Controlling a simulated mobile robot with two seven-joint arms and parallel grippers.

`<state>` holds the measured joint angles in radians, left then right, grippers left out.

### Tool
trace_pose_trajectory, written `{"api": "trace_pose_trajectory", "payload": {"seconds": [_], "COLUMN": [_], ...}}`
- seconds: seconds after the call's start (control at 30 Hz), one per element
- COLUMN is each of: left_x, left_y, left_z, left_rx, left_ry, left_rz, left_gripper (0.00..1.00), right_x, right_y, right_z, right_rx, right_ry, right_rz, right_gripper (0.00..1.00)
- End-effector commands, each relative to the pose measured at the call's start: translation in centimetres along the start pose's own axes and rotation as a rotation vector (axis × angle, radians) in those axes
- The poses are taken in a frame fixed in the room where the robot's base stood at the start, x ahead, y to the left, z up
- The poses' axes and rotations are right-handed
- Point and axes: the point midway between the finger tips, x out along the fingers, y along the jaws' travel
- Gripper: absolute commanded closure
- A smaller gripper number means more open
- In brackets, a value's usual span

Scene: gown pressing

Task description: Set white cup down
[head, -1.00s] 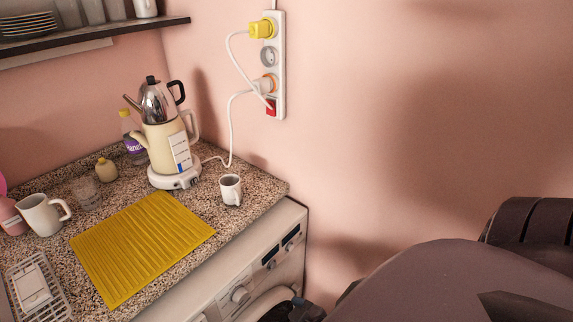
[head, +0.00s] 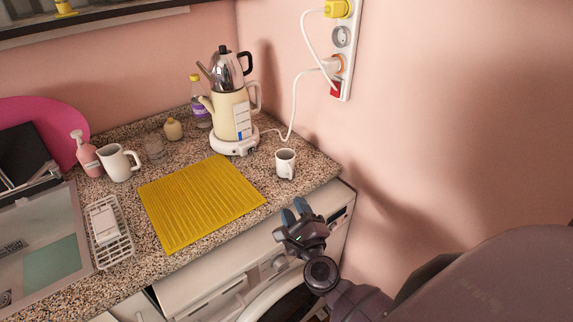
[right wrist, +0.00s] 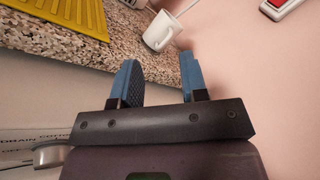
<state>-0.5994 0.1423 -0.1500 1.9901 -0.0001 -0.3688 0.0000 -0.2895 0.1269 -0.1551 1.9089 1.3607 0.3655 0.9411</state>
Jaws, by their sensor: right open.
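A white cup (head: 285,163) stands upright on the granite counter near its right end, just right of the yellow ribbed mat (head: 200,202). My right gripper (head: 295,213) is in front of the counter edge, below the cup in the head view. Its blue fingers are apart with nothing between them. In the right wrist view the cup (right wrist: 160,31) is beyond the open fingertips (right wrist: 160,68), apart from them. My left gripper is not in view.
A cream kettle with a metal teapot on top (head: 232,115) stands behind the cup. A white jug (head: 118,163), pink soap bottle (head: 86,154) and small rack (head: 108,232) are to the left. A pink wall closes the right side; a washing machine (head: 275,275) is below.

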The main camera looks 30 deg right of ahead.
Motion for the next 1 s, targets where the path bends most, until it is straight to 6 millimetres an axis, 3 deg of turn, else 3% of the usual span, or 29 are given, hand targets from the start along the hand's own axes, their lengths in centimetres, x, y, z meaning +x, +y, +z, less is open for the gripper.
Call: {"api": "trace_pose_trajectory", "payload": {"seconds": [0.2, 0.37, 0.57, 0.8, 1.0], "left_x": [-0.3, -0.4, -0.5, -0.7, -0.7], "left_y": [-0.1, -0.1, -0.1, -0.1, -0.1], "left_z": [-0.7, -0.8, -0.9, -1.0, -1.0], "left_rx": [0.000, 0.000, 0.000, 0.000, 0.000], "left_ry": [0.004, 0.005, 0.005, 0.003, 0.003], "left_rz": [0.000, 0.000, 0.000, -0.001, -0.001], "left_gripper": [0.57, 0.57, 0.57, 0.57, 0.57], "right_x": [2.5, 3.3, 4.6, 7.8, 9.0], "right_y": [-1.2, -1.1, -1.1, -1.2, -1.2], "right_z": [-0.6, -1.0, -1.5, -2.3, -2.6], "right_rx": [0.504, 0.707, 0.765, 0.761, 0.761], "right_ry": [0.146, 0.213, 0.234, 0.232, 0.232], "right_rz": [-0.090, -0.123, -0.131, -0.131, -0.131], "right_gripper": [0.60, 0.60, 0.60, 0.60, 0.60]}}
